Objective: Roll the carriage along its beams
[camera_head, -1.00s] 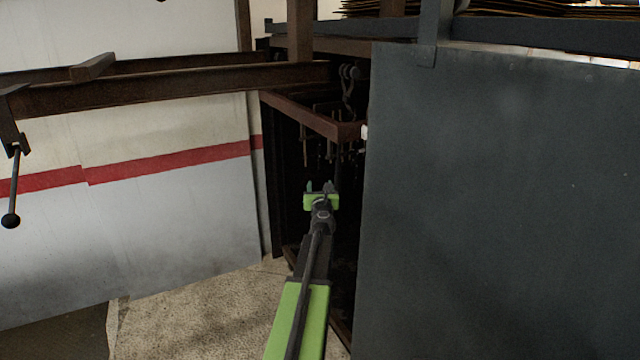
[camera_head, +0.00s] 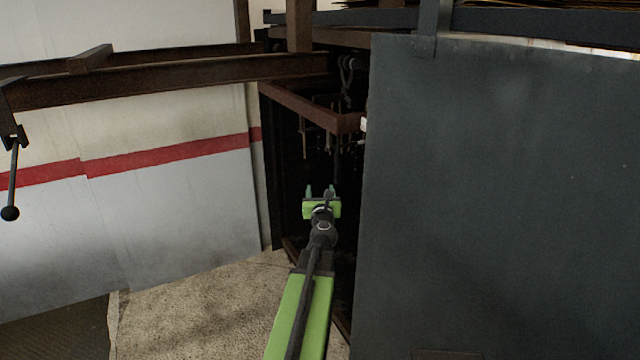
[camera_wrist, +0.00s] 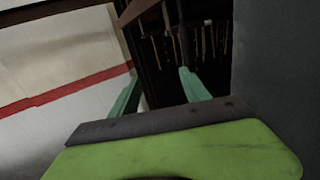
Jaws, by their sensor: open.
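The carriage shows as a red-brown frame (camera_head: 312,108) with several thin rods and hooks hanging from it, partly inside a dark recess. A dark hook or roller fitting (camera_head: 346,78) hangs above it, just under the beams. The brown beams (camera_head: 190,82) run from the left into the recess. My gripper (camera_head: 320,190) is open and empty, below the frame and apart from it. In the wrist view the gripper's pale green fingers (camera_wrist: 158,76) stand apart, with the hanging rods (camera_wrist: 205,40) beyond them. The right part of the carriage is hidden behind a dark panel.
A large dark grey panel (camera_head: 500,200) stands close on the right. A lever with a ball end (camera_head: 12,180) hangs from the beam at far left. A white wall with a red stripe (camera_head: 165,153) is behind. Speckled floor (camera_head: 200,305) lies open at lower left.

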